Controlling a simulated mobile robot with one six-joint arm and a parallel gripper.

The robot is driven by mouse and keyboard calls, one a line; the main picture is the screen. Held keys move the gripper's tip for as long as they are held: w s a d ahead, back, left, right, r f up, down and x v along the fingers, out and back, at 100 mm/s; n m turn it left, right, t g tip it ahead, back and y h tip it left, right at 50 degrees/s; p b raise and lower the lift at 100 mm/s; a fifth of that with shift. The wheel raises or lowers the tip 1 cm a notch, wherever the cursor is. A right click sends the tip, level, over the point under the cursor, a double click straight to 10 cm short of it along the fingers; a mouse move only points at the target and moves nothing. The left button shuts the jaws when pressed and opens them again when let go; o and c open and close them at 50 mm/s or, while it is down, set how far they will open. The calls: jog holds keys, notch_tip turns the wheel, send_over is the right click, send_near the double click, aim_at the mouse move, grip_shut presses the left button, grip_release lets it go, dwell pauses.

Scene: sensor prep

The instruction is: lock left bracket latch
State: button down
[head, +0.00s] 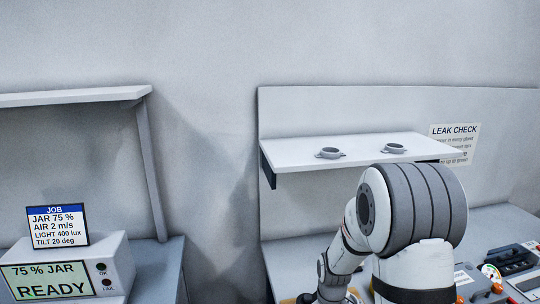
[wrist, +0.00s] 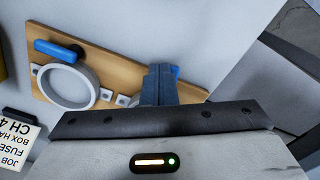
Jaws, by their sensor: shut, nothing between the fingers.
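In the wrist view a tan wooden board (wrist: 118,68) carries a round grey bracket ring (wrist: 92,79) with a blue latch handle (wrist: 58,51) lying beside its upper edge. A second blue part (wrist: 175,71) shows just behind my fingers, largely hidden by them. My gripper (wrist: 160,72) is shut and empty, its dark fingertips over the right half of the board, close to this second blue part. Whether they touch it I cannot tell. In the head view my gripper is out of sight behind or below my arm.
A white wall shelf (head: 350,142) holds two small grey ringed pieces (head: 330,153) (head: 395,148). A panel with knobs and a gauge (head: 490,270) is at lower right. A display box (head: 115,265) stands at left.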

jog(key=shift+s+a+f, duration=0.4)
jog(key=shift+s+f, duration=0.15)
jog(key=shift+s, duration=0.2)
dwell(0.5)
jog(key=shift+r, duration=0.1)
jog(key=shift+w+r+p, duration=0.25)
jog(key=shift+r+p, duration=0.05)
jog(key=shift+r, duration=0.25)
jog(key=r+p, duration=0.2)
jog(key=r, duration=0.1)
jog(key=r+p, duration=0.1)
jog(key=r, duration=0.1)
jog(key=shift+w+d+r, duration=0.1)
jog(key=shift+w+d, duration=0.1)
jog(key=shift+d, duration=0.1)
jog(key=s+r+m+t, duration=0.2)
jog(key=s+r+m, duration=0.6)
jog(key=s+r, duration=0.9)
jog(key=shift+s+d+r+t, duration=0.2)
jog(key=shift+d+r+t, duration=0.15)
jog(key=shift+r, duration=0.55)
